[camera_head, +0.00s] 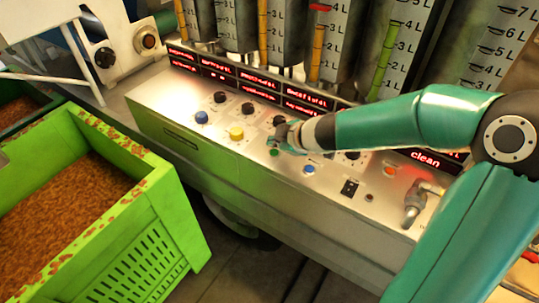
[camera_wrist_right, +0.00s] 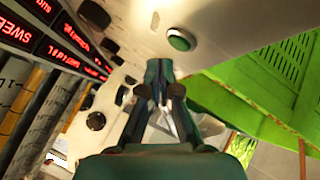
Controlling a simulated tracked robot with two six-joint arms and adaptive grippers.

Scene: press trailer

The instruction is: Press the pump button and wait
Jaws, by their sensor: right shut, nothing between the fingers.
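A row of push buttons lies on the sloped steel control panel (camera_head: 215,148): a blue button (camera_head: 201,116), a yellow button (camera_head: 236,133), a green button (camera_head: 274,152) and another blue button (camera_head: 309,169). I cannot read a label that marks one as the pump button. My right gripper (camera_head: 279,138) is shut and empty, close to the green button in the head view. In the right wrist view the green button (camera_wrist_right: 181,40) shows in a metal ring just beyond the shut fingertips (camera_wrist_right: 158,66). I cannot tell whether they touch. My left gripper is out of view.
Black knobs (camera_head: 248,109) stand behind the buttons, below red-lit displays (camera_head: 245,88) and graduated cylinders (camera_head: 330,45). A black switch (camera_head: 349,188), an orange button (camera_head: 390,170) and a metal tap (camera_head: 413,203) are at the right. A green crate (camera_head: 160,228) stands front left.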

